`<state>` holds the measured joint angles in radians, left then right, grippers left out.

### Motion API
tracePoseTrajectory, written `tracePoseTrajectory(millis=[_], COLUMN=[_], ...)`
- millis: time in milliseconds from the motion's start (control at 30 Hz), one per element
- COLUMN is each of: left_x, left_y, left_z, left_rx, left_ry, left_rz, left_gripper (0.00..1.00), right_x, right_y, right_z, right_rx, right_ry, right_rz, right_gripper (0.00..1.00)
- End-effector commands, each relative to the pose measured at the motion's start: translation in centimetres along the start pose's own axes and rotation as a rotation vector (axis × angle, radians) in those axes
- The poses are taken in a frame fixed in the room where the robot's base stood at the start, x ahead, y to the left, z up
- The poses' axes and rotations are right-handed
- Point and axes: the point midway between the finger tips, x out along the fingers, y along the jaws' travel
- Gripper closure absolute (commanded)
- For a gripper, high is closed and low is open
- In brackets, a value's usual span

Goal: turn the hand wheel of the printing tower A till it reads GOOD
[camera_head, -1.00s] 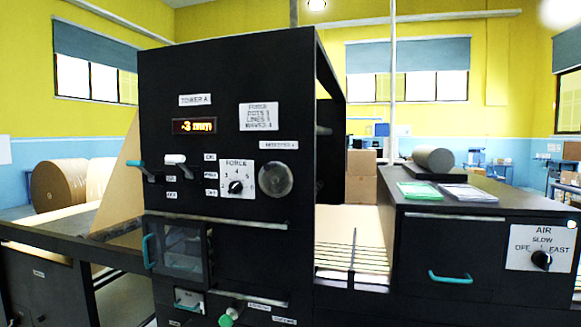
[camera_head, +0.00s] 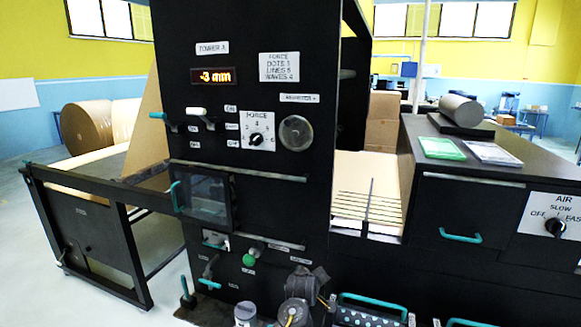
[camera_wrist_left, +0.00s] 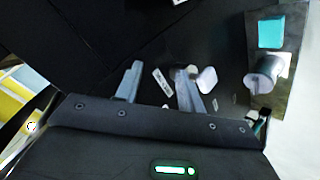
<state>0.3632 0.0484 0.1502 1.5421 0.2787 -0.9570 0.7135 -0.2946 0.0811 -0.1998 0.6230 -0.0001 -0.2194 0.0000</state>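Printing tower A (camera_head: 240,60) is a tall black cabinet in the middle of the head view. Its orange display (camera_head: 212,76) reads -3 mm. The hand wheel (camera_head: 296,132) is a grey disc on the right of the tower's front, below a small label; no gripper is at it. My left gripper (camera_wrist_left: 158,78) shows in the left wrist view with its two grey fingers apart and nothing between them. Behind the fingers are a black surface, a white label and a pale knob-like part. My right gripper is not in view.
The force knob (camera_head: 256,140) and two levers (camera_head: 200,113) sit left of the wheel. A clear-windowed door (camera_head: 205,195) and a green knob (camera_head: 249,260) are below. A jar (camera_head: 246,314) and a dark jointed piece (camera_head: 304,290), perhaps mine, are at the bottom edge.

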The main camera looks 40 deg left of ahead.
Motion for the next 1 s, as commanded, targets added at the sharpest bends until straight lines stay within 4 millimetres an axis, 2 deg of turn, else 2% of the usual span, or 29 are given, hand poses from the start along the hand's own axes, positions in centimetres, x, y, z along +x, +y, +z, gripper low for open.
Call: tracePoseTrajectory(millis=[33,67,100,167,200,300,333,400,500,600,733,867,1000], left_x=[-3.2,-5.2,-7.9,-12.3,-15.3,-22.3,-24.1,-27.8,-31.5,-33.3,-33.8,-33.2,-31.4], left_y=[4.9,7.0,9.7,12.9,14.7,17.8,18.4,19.4,20.2,20.5,20.5,20.7,21.5], left_z=[-5.3,-8.1,-11.6,-16.4,-19.2,-25.0,-26.4,-29.1,-31.5,-32.7,-33.0,-33.1,-33.7], left_rx=[-0.125,-0.209,-0.321,-0.485,-0.592,-0.838,-0.905,-1.041,-1.182,-1.255,-1.279,-1.279,-1.280], left_ry=[0.048,0.069,0.091,0.113,0.120,0.118,0.112,0.092,0.062,0.041,0.033,0.034,0.029], left_rz=[0.063,0.096,0.145,0.223,0.277,0.413,0.452,0.532,0.620,0.665,0.679,0.679,0.678], left_gripper=[0.61,0.61,0.61,0.61,0.61,0.61,0.61,0.61,0.61,0.61,0.61,0.61,0.61], right_x=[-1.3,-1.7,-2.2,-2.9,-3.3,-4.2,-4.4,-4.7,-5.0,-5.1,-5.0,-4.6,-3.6], right_y=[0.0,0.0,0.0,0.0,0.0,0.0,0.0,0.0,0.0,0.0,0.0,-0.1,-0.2], right_z=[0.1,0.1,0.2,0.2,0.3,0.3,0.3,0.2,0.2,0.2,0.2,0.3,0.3], right_rx=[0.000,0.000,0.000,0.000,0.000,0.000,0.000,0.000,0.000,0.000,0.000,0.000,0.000], right_ry=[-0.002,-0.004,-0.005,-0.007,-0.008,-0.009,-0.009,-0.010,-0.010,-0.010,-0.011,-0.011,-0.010], right_rz=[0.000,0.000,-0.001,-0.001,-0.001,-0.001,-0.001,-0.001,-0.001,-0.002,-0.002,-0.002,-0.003], right_gripper=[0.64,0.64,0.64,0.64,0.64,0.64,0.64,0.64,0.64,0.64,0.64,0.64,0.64])
